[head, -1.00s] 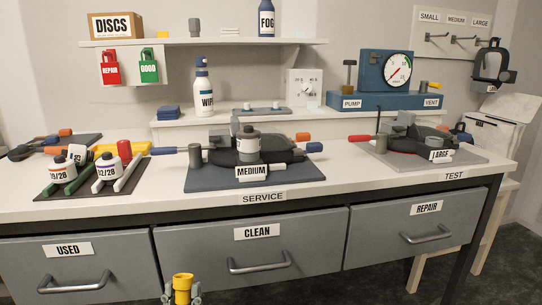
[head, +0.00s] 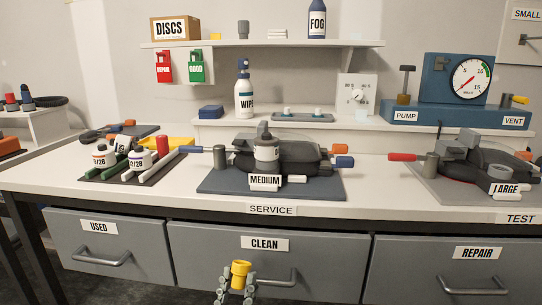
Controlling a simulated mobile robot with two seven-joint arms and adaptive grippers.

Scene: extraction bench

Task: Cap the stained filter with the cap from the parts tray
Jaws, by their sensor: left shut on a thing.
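My left gripper (head: 236,290) is at the bottom centre of the head view, in front of the CLEAN drawer. It is shut on a yellow cylindrical piece (head: 240,273) that looks like a cap, held upright. A grey canister-like filter (head: 266,151) sits on the dark mask in the MEDIUM fixture. Two white, dated canisters, one with an orange band (head: 104,157) and one with a purple band (head: 140,160), stand in a dark rack on the left. I cannot tell which one is stained. My right gripper is out of view.
The LARGE fixture (head: 440,190) stands at right with a red-handled lever. A WIPE bottle (head: 244,97) and the pump gauge unit (head: 470,80) stand behind. The bench front edge and closed drawers lie beyond my gripper. Bare bench shows between the fixtures.

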